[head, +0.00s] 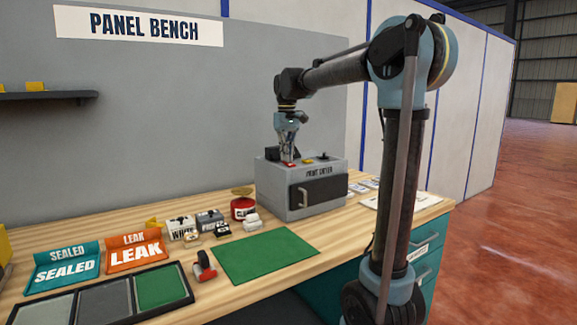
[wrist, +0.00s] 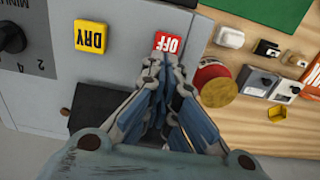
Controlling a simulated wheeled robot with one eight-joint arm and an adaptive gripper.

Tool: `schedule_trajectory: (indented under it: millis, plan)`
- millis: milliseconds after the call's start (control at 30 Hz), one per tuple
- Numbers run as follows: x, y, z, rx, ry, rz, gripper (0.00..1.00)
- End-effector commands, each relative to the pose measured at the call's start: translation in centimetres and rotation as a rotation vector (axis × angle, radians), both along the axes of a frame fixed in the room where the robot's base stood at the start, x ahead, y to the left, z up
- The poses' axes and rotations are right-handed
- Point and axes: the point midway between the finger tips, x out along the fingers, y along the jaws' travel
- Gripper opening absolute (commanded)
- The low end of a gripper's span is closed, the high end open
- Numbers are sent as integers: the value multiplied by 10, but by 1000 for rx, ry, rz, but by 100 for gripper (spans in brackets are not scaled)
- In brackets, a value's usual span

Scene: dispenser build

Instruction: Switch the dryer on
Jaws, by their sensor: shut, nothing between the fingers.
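The grey paint dryer (head: 270,185) stands on the bench in front of the panel, its dark front door shut. In the wrist view its top carries a yellow piece marked DRY (wrist: 91,37), a red piece marked OFF (wrist: 168,43), and a black dial (wrist: 12,39) with numbers. The lettering appears upside down there. My gripper (wrist: 162,68) is shut and empty, pointing down over the dryer's top. Its fingertips are right beside the red OFF piece and cover its lower edge. I cannot tell whether they touch it. DRY lies clear of the fingers.
A red tin (head: 243,208) and several small boxes stand left of the dryer. A green mat (head: 265,257) lies in front.

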Motion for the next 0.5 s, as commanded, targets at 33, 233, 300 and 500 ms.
schedule_trajectory:
  millis: [33, 233, 300, 500]
  plan:
    - [0, 0, -1, 0, 0, 0, 0]
    - [0, 0, -3, 0, 0, 0, 0]
    - [0, 0, -4, 0, 0, 0, 0]
    - [0, 0, -5, 0, 0, 0, 0]
